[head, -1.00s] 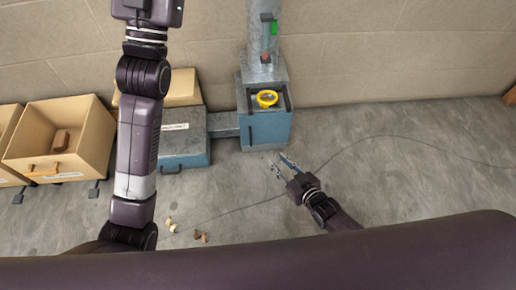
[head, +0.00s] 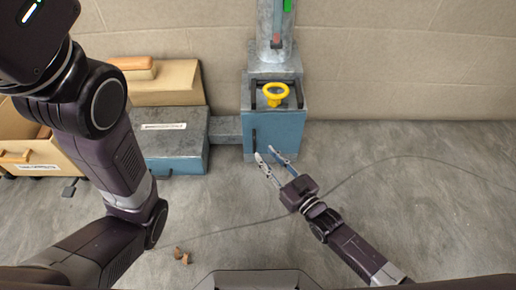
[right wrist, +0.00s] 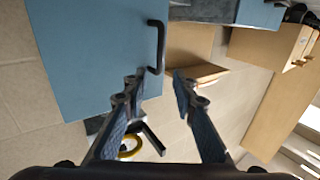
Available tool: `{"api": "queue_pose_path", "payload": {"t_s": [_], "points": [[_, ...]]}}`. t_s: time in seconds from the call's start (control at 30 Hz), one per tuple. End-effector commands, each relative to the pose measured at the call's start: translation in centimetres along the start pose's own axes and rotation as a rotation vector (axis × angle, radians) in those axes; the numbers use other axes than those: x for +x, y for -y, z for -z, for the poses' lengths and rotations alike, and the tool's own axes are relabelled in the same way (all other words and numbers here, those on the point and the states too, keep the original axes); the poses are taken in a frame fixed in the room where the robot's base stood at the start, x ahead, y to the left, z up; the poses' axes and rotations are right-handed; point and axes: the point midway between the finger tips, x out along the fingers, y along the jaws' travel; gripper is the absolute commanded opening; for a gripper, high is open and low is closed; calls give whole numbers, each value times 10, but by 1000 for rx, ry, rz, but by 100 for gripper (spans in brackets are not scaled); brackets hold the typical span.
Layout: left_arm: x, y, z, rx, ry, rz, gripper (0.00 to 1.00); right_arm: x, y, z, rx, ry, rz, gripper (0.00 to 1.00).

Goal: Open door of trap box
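The trap box is a blue and grey metal box (head: 285,130) against the wall, with a yellow ring (head: 276,93) on top. Its blue door (right wrist: 95,60) fills the upper left of the right wrist view and looks shut. A black bar handle (right wrist: 160,48) is on the door near its edge; it also shows as a thin dark bar in the head view (head: 255,137). My right gripper (head: 268,156) is open and empty, its tips near the lower front of the box. In the right wrist view its fingers (right wrist: 158,82) are spread just below the handle's end. My left gripper is out of view.
A low blue-grey unit (head: 172,150) joins the box on the left. Cardboard boxes (head: 165,83) stand behind it and at far left. Small brown pieces (head: 182,256) and a thin cable lie on the floor. The floor to the right is clear.

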Motion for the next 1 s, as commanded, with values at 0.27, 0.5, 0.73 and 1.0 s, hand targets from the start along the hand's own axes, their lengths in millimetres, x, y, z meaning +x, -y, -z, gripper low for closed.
{"api": "queue_pose_path", "payload": {"t_s": [0.27,0.5,0.73,1.0], "points": [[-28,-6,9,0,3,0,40,43,-1,-4,0,-2,-1,25],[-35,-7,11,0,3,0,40,58,0,-2,0,2,-1,25],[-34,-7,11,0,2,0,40,59,0,-1,0,3,-1,25],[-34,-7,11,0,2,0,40,59,0,-1,0,1,-1,0]]}}
